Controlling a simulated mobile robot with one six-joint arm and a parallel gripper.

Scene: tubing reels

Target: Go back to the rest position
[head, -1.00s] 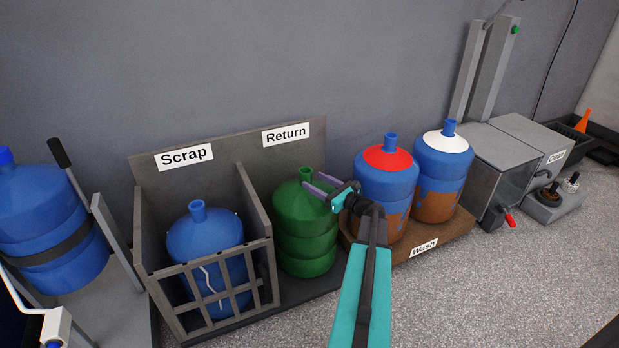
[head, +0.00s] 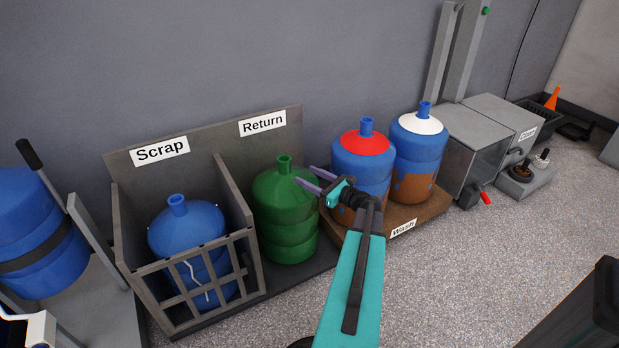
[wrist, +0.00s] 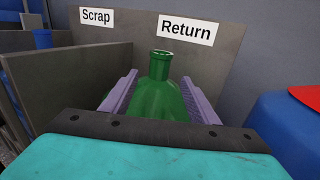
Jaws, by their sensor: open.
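My gripper (head: 315,180) is open, its two purple fingers pointing left toward the green jug (head: 284,212) in the head view. The green jug stands upright in the Return bay (head: 262,124). In the wrist view the green jug (wrist: 160,92) shows between and beyond the open fingers (wrist: 160,98), with its neck clear and nothing gripped. Whether the fingers touch the jug cannot be told for sure; they look apart from its neck.
A blue jug (head: 187,235) stands in the barred Scrap bay (head: 160,150). Two jugs, red-topped (head: 364,160) and white-topped (head: 419,146), stand on the Wash board (head: 432,209) close right of my gripper. A strapped blue jug (head: 35,232) is at far left. Grey floor (head: 470,260) is open in front.

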